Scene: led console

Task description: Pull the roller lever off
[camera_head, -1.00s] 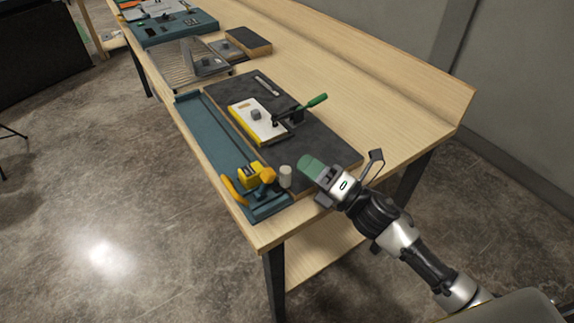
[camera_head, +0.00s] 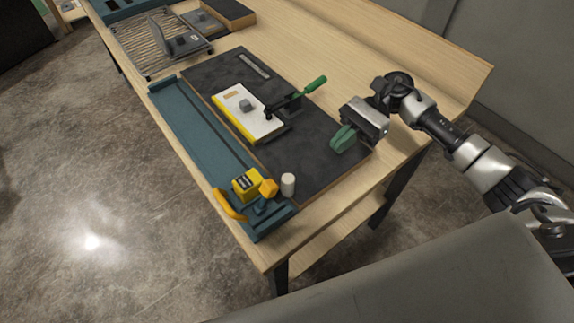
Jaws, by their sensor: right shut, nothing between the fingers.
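A lever with a green handle (camera_head: 315,85) rises from a black clamp (camera_head: 285,104) beside a white and yellow block on the dark board. A yellow device (camera_head: 246,184) with an orange knob and a curved orange handle (camera_head: 227,203) sits at the near end of the blue tray. A small white cylinder (camera_head: 288,184) stands beside it. I cannot tell which of these is the roller lever. My right gripper (camera_head: 342,140) is shut and empty, its green fingers over the right side of the board, apart from the green handle. My left gripper is out of view.
The blue tray (camera_head: 190,125) runs along the table's left edge next to the dark board (camera_head: 315,150). A wire rack (camera_head: 145,48) and dark blocks stand at the back. The wooden table top (camera_head: 345,50) is clear behind the board.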

